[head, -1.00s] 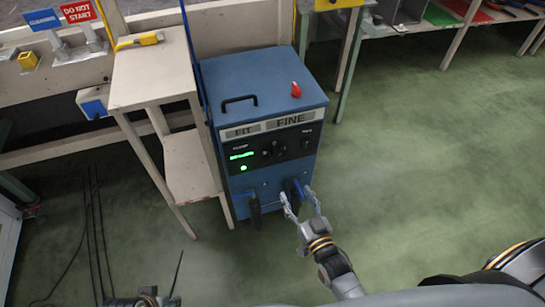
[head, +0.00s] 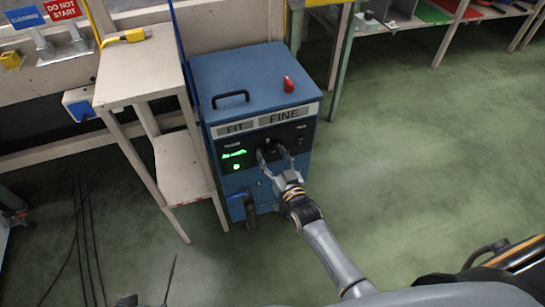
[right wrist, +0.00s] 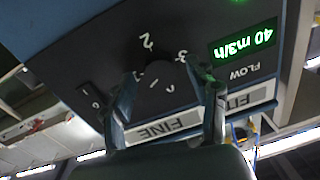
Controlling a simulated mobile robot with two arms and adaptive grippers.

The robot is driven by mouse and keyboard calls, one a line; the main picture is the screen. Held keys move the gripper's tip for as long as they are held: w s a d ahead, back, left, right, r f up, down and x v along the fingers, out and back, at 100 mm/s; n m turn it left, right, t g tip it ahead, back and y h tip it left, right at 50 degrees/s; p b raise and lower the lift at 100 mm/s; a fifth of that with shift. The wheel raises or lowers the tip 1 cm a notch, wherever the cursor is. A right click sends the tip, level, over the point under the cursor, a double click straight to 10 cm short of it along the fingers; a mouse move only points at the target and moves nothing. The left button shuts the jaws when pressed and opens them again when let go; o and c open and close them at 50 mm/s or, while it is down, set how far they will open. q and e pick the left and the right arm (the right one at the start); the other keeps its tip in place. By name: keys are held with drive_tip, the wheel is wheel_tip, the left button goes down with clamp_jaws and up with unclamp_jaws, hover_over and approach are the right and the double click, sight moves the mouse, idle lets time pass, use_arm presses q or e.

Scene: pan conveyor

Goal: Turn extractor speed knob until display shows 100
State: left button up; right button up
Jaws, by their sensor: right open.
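The blue extractor cabinet (head: 245,85) stands at the centre of the head view with a black control panel on its upper front. Its green-lit display (right wrist: 242,42) appears upside down in the right wrist view and reads 40 m3/h, above the word FLOW. The dark speed knob (right wrist: 158,75) is beside the numerals 2 and 3; its outline is hard to make out. My right gripper (head: 272,153) is open at the panel, its fingers (right wrist: 166,88) on either side of the knob area. Contact cannot be told. Only a dark bit of my left arm shows at the bottom left.
A red object (head: 288,84) and a black handle are on the cabinet top. A beige stand (head: 140,75) with a yellow tool (head: 127,36) is close on the left. Black cables lie on the floor at left. The green floor (head: 420,160) to the right is clear.

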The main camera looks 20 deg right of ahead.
drive_tip(key=shift+w, duration=0.1)
drive_tip(key=c, duration=1.2)
drive_tip(key=shift+m, duration=0.3)
drive_tip(key=shift+m, duration=0.9)
drive_tip(key=m, duration=0.2)
drive_tip(key=shift+m, duration=0.4)
drive_tip(key=m, duration=0.3)
drive_tip(key=shift+f+m, duration=0.15)
drive_tip(key=shift+m, duration=0.25)
drive_tip(key=m, duration=0.3)
drive_tip(key=shift+t+b, duration=0.3)
drive_tip(key=shift+b, duration=0.05)
use_arm(q)
drive_tip(key=shift+w+d+t, duration=0.25)
drive_tip(key=shift+w+t, duration=0.15)
drive_tip(key=shift+w, duration=0.35)
drive_tip(key=shift+w+d+t, duration=0.2)
drive_tip(key=shift+w+t, duration=0.2)
drive_tip(key=shift+w, duration=0.35)
use_arm(e)
drive_tip(key=shift+m+h, duration=0.3)
drive_tip(key=shift+m, duration=0.8)
